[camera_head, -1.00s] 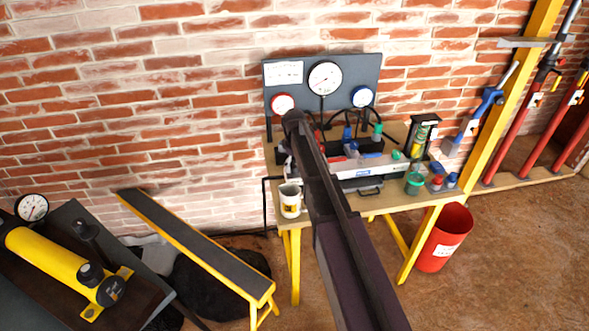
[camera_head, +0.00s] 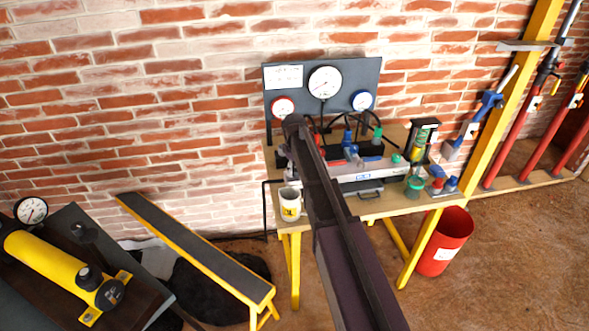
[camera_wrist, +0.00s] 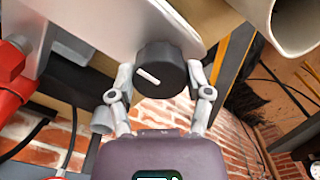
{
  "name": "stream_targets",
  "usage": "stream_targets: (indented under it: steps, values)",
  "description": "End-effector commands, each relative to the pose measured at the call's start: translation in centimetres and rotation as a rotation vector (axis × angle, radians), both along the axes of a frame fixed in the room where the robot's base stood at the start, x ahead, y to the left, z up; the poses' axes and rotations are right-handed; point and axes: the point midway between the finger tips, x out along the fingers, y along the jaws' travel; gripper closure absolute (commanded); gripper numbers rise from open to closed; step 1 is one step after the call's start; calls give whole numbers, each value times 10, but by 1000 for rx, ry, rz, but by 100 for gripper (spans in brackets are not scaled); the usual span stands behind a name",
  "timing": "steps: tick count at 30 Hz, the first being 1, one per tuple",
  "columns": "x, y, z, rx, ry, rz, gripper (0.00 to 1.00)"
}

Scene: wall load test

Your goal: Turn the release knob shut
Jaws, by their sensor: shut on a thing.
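The release knob (camera_wrist: 160,68) is a round black knob with a white line on its face, in the upper middle of the wrist view. The line runs slightly tilted, down to the right. My gripper (camera_wrist: 160,84) has one finger on each side of the knob and is shut on it. A pale plate (camera_wrist: 125,22) lies right behind the knob. In the head view my dark arm reaches to the left part of the bench and hides the knob and my gripper.
The wooden bench (camera_head: 408,205) carries a gauge panel (camera_head: 358,75), a white mug (camera_head: 290,204) and several tools. A red bin (camera_head: 444,242) stands below right. A black-topped yellow bench (camera_head: 190,245) and a yellow cylinder (camera_head: 45,262) are at left. A red part (camera_wrist: 12,70) shows beside my gripper.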

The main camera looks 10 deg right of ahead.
Motion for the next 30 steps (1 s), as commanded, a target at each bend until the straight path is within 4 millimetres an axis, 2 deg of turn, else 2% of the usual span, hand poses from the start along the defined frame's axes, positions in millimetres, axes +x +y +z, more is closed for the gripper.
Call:
stream_targets:
  steps: [8, 14, 30]
  values:
    - [-1, 0, 0, 0, 1, -71, 83]
    - [-1, 0, 0, 0, 1, -190, 83]
    - [-1, 1, -1, 0, 2, -681, 83]
